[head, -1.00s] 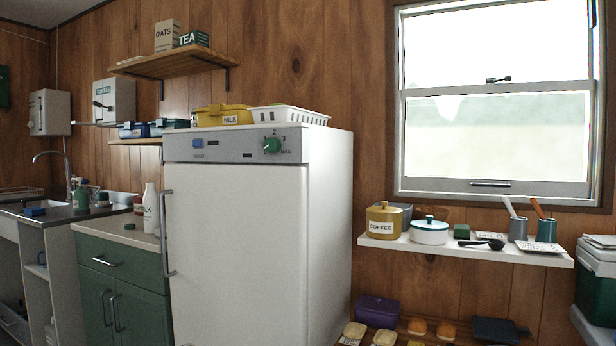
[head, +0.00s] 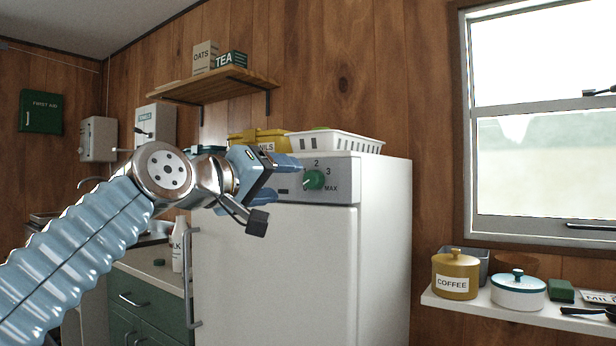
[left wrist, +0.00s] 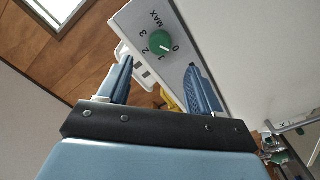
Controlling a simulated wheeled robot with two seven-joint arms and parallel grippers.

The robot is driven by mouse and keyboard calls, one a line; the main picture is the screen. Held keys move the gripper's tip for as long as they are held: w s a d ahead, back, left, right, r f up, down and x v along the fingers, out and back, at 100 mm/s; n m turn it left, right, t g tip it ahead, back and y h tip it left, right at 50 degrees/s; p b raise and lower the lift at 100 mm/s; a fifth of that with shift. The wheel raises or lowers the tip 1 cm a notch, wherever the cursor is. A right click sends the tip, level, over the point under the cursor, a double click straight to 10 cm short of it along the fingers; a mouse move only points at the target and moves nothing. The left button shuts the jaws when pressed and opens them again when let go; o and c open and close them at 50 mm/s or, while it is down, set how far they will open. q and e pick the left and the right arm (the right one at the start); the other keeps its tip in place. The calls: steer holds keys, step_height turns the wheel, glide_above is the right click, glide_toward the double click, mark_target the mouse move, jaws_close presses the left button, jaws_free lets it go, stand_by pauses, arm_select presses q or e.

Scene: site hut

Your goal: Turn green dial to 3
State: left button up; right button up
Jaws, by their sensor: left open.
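The green dial (head: 314,180) is on the control panel (head: 344,170) at the top of the white fridge. Its white mark points to the lower left, away from the 3. The dial also shows in the left wrist view (left wrist: 160,42), beyond the fingertips and apart from them. My left gripper (head: 289,181) is open and empty, just left of the dial in the head view, and hides the panel's left part. In the left wrist view its two fingers (left wrist: 160,66) stand wide apart, with the dial roughly between them. My right gripper is not in view.
A white basket (head: 338,143) and a yellow nails box (head: 262,138) stand on top of the fridge (head: 385,250). A wooden shelf (head: 215,85) with boxes hangs above left. A wall shelf (head: 470,306) with a coffee tin (head: 455,277) is at right.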

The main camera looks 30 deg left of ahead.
mark_target(309, 180)
arm_select(q)
steer(key=w, duration=0.2)
steer(key=w+p, duration=0.1)
steer(key=w, duration=0.3)
steer(key=shift+w+d+r+p, duration=0.1)
steer(key=shift+w+d+p, duration=0.15)
steer(key=shift+w+p, duration=0.15)
steer(key=shift+w, duration=0.65)
steer(key=c, duration=1.1)
steer(key=shift+o, duration=0.2)
steer(key=shift+d, duration=0.1)
